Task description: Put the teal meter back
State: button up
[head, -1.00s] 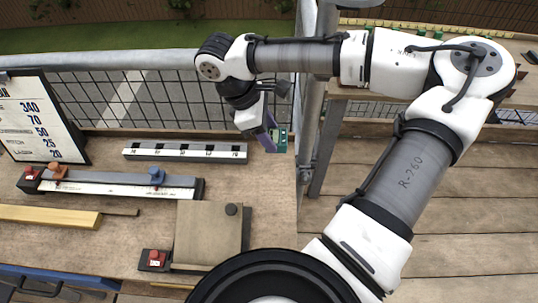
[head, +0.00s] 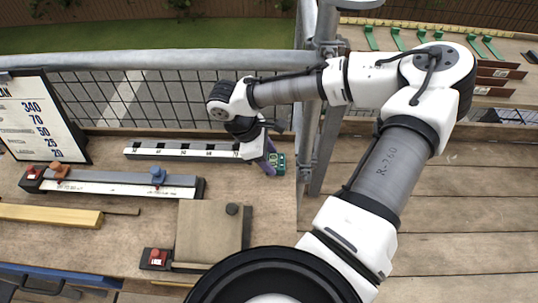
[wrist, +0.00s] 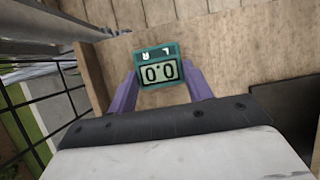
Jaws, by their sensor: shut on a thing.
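The teal meter (head: 279,166) is a small box with a display, at the right end of the workbench close to the metal post. My gripper (head: 270,158) is shut on it with purple fingers. In the wrist view the meter (wrist: 158,53) sits between the two fingertips of my gripper (wrist: 160,80), its display reading 0.0 and the letters L and R upside down. I cannot tell whether the meter touches the bench or hangs just above it.
A striped scale bar (head: 185,150) lies left of my gripper. The mesh railing (head: 130,100) runs behind; bare bench lies in front of the meter.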

jog(key=o, duration=1.1)
jog(key=v, duration=1.2)
jog(key=shift+b, duration=0.45)
